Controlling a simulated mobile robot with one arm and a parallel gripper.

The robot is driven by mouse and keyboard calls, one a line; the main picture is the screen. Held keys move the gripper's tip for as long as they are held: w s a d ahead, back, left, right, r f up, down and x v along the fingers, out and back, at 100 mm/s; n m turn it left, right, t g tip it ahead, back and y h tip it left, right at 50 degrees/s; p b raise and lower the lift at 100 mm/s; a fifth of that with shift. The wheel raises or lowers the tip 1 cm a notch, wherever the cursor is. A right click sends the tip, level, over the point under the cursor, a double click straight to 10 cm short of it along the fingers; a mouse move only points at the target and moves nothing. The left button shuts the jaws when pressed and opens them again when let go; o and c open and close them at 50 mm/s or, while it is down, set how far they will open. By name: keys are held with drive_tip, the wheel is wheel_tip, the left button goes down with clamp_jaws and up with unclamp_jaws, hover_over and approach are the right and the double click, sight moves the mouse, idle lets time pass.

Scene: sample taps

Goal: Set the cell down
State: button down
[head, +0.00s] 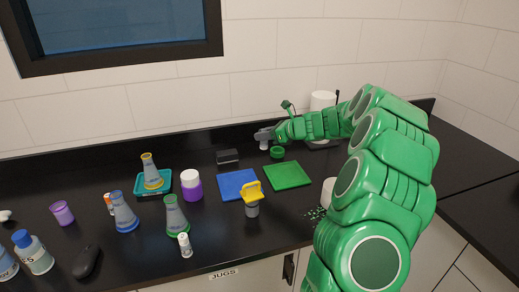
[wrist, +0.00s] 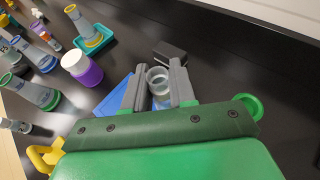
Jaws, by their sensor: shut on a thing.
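The cell, a small clear cylinder (wrist: 157,77), is between the two grey fingers of my gripper (wrist: 157,88) in the wrist view. Its open round top faces the camera, and a bluish part shows lower down. In the head view my gripper (head: 264,134) is at the back of the counter, with the pale cell (head: 264,145) under its fingers. Whether the cell touches the counter is not clear.
A black block (head: 228,156) stands just left of my gripper, and a green ring (head: 277,152) just right. Blue (head: 236,184) and green (head: 289,175) mats lie in front. A purple jar (head: 192,187) and flasks stand left. The back wall is close behind.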

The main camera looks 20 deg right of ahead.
drive_tip(key=shift+w+d+f, duration=0.3)
drive_tip(key=shift+w+f, duration=1.2)
drive_tip(key=shift+w, duration=0.4)
drive_tip(key=shift+w+d+f, duration=0.35)
drive_tip(key=shift+w+f, duration=1.15)
drive_tip(key=shift+w, duration=0.45)
drive_tip(key=shift+w+d+f, duration=0.3)
drive_tip(key=shift+w+f, duration=1.2)
drive_tip(key=shift+w, duration=0.4)
drive_tip(key=shift+f, duration=1.45)
drive_tip(key=c, duration=0.9)
unclamp_jaws()
drive_tip(key=shift+f, duration=0.1)
